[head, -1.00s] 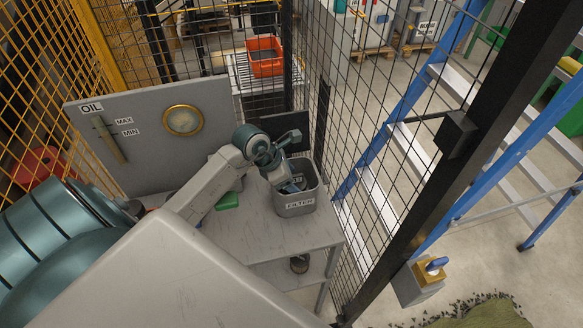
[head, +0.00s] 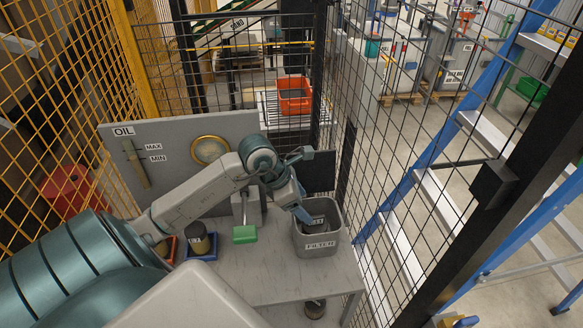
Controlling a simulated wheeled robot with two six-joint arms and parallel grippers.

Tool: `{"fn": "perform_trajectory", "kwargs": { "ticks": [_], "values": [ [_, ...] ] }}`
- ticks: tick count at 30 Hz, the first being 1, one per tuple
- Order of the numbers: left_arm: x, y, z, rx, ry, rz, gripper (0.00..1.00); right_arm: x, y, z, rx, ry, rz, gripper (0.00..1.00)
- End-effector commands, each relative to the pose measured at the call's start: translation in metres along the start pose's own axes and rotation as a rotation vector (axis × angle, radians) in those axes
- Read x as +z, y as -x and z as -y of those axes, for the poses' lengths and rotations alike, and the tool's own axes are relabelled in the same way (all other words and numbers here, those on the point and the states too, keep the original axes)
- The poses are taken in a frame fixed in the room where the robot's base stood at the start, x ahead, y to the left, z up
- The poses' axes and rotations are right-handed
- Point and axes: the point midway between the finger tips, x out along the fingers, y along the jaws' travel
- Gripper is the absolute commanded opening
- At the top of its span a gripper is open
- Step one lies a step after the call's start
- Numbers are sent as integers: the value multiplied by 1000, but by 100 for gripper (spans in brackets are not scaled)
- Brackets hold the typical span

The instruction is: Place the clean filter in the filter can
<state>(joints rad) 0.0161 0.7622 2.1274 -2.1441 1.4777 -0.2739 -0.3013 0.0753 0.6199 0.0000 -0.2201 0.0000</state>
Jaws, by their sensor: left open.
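The filter can (head: 321,245) is a grey open-topped bin labelled FILTER, at the right end of the grey bench. My left gripper (head: 301,214) points down at the can's left part, its tips at or just inside the opening. It is open. Inside the can a pale lettered patch (head: 317,222) shows; I cannot tell whether it belongs to a filter. A dark and tan cylinder (head: 200,240), filter-like, stands in a blue tray (head: 203,256) on the bench. I cannot tell whether it is clean. My right gripper is not in view.
A red tray (head: 171,247) is partly hidden by my arm. The OIL panel (head: 190,160) with its round gauge stands behind. Black mesh fencing (head: 385,150) closes the right side. Another small cylinder (head: 315,308) lies below the bench top.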

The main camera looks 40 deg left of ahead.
Motion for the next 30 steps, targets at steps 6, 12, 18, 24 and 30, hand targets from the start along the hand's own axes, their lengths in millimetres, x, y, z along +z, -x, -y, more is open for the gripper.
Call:
{"fn": "perform_trajectory", "kwargs": {
  "ticks": [6,12,18,24,30],
  "values": [
    [-2,24,-1,4,-4,-3,73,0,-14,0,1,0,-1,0],
    [-1,40,-1,4,-2,-1,73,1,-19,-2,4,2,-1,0],
    [0,48,0,1,-1,0,73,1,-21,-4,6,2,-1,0],
    [0,50,0,-1,0,0,73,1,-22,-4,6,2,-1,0],
    [1,50,1,-3,1,3,73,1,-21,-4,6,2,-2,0]
  ]
}}
